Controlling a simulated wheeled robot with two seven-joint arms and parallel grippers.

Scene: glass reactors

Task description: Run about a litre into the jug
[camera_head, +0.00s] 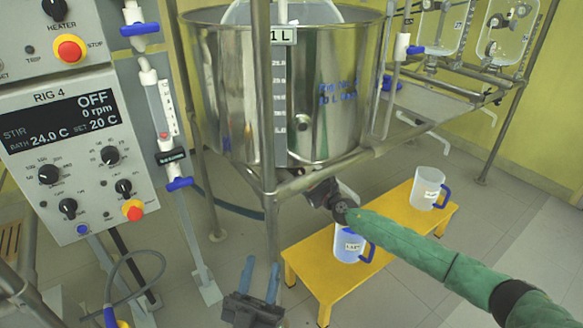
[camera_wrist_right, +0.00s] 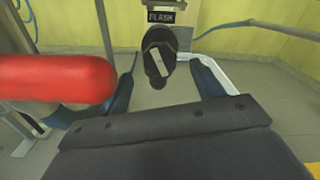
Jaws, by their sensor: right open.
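A clear jug with a blue handle and a label (camera_head: 349,243) stands on a yellow bench under the steel vessel (camera_head: 335,85). A second such jug (camera_head: 428,190) stands further back on the bench. My right arm comes in from the right; its gripper (camera_head: 322,193) is just below the vessel's base, its fingers hard to make out there. In the right wrist view my right gripper (camera_wrist_right: 165,82) is open, its fingers either side of a dark knob with a pale bar (camera_wrist_right: 158,62). I cannot tell if they touch it. My left gripper (camera_head: 260,280) is open and empty, low at the front.
A plate reading FLASK (camera_wrist_right: 160,17) is above the knob. A red rounded bar (camera_wrist_right: 55,78) fills the wrist view's left. The RIG 4 control panel (camera_head: 75,150) stands at left. Frame posts (camera_head: 268,215) rise near the vessel. The yellow bench (camera_head: 322,277) is on open floor.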

